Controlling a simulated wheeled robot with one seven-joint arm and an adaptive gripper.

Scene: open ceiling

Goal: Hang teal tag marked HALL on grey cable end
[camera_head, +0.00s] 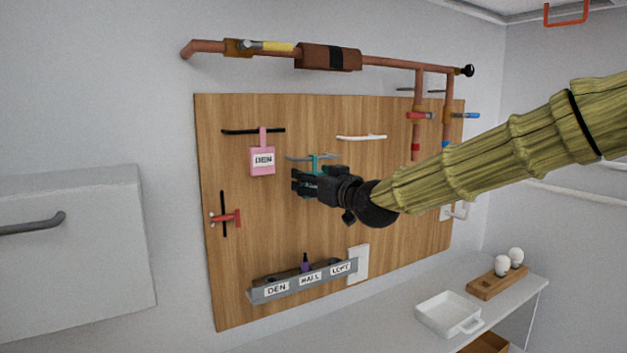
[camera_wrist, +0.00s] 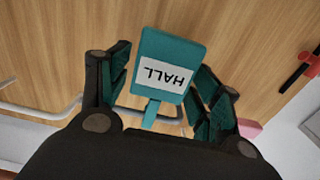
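The teal tag marked HALL (camera_wrist: 170,52) shows upside down between the fingers in the wrist view. Its strap (camera_wrist: 151,114) crosses in front of the grey cable end (camera_wrist: 176,121). In the head view the teal strap (camera_head: 315,163) is at the grey cable end (camera_head: 296,157) on the wooden board, and the tag's body is mostly hidden by my gripper (camera_head: 300,184). My gripper (camera_wrist: 163,78) is open, with a finger on each side of the tag. A gap shows at the left finger; contact at the right finger is unclear.
A pink DEN tag (camera_head: 262,161) hangs on a black cable end to the left. A white cable end (camera_head: 362,137) is on the right. Below is a grey labelled rack (camera_head: 303,282) with a small purple item. Copper pipes (camera_head: 395,64) run above the board.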

